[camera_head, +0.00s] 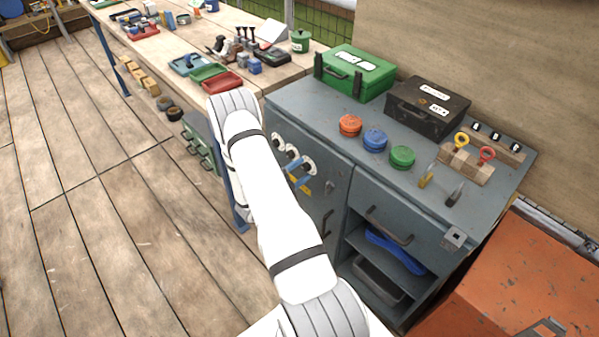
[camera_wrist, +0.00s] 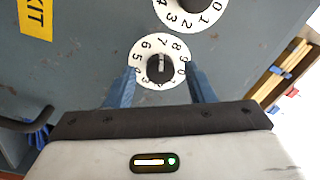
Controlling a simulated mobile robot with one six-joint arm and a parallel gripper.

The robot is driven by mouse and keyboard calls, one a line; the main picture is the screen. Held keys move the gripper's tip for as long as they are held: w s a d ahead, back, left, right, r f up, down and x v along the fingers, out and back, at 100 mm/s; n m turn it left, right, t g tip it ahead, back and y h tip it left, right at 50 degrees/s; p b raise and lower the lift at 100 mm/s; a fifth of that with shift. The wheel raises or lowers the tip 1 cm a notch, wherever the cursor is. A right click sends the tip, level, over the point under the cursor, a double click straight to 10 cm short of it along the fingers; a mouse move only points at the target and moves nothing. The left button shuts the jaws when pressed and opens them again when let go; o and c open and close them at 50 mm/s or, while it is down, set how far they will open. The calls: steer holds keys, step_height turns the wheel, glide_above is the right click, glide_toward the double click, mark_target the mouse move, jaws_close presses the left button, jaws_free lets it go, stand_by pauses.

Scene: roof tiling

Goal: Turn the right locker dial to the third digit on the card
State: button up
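The locker's right dial (camera_head: 308,166) is a white disc with black digits and a black knob, the lowest right of three dials on the grey cabinet door. In the wrist view this dial (camera_wrist: 160,78) sits between my two blue fingers. My gripper (camera_wrist: 163,74) is open, with one finger on each side of the dial; contact with the knob cannot be told. A pale line on the knob seems to point toward the 7. The blue fingers (camera_head: 298,174) also show beside the dial in the head view. I cannot make out a card with readable digits.
A second dial (camera_wrist: 188,10) is close above right in the wrist view. A yellow label (camera_wrist: 36,17) and a dark door handle (camera_wrist: 25,124) lie left. The grey cabinet (camera_head: 335,138) carries a green box (camera_head: 355,84), a black box (camera_head: 445,112) and coloured discs.

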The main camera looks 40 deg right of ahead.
steer(key=shift+a, duration=0.1)
steer(key=a, duration=0.7)
steer(key=shift+s+a+f, duration=0.15)
steer(key=shift+s+a, duration=0.15)
steer(key=shift+s, duration=0.05)
steer(key=s+a+r+m+g+y+p, duration=0.1)
steer(key=s+a+r+m+g+y, duration=0.3)
steer(key=r+m, duration=0.65)
steer(key=s+a+r+m+g+y+p, duration=0.1)
steer(key=s+r+m+g+y, duration=0.4)
steer(key=r+m, duration=0.55)
steer(key=s+a+r+m+t+y+p, duration=0.1)
steer(key=s+a+r+m+t+y, duration=0.3)
steer(key=a+m, duration=0.4)
steer(key=s+a+r+m+t+y, duration=0.5)
steer(key=a+r+m, duration=0.4)
steer(key=m, duration=0.4)
steer(key=shift+s+a+t+p, duration=0.2)
steer(key=shift+s+t+p, duration=0.2)
steer(key=shift+s+t, duration=0.1)
